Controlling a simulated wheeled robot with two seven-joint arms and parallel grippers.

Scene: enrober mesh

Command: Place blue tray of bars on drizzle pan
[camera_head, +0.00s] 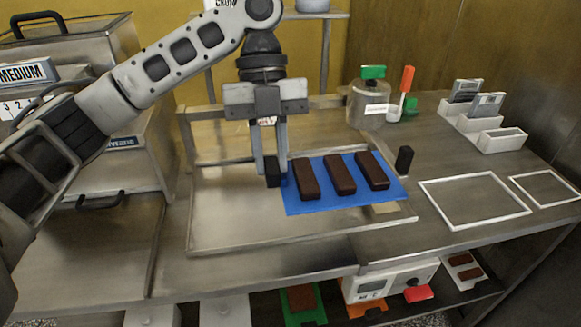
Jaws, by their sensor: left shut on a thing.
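A flat blue tray (299,207) carries three dark brown bars, a left bar (306,180), a middle bar (340,175) and a right bar (372,171). A black upright grip (404,160) stands at its right end. My left gripper (272,172) points down at the tray's left end and is shut on the tray there, by a dark block between its fingers. The tray lies over the right part of a shallow metal pan (222,232), its right end near the pan's right rim. I cannot tell whether it touches the pan. My right gripper is out of view.
A jar with a green top (367,105) and an orange-topped bottle (402,95) stand behind. White holders (494,137) and white outlined frames (473,200) are on the right. A machine marked MEDIUM (25,75) stands left. A lower shelf holds a white scale (378,285).

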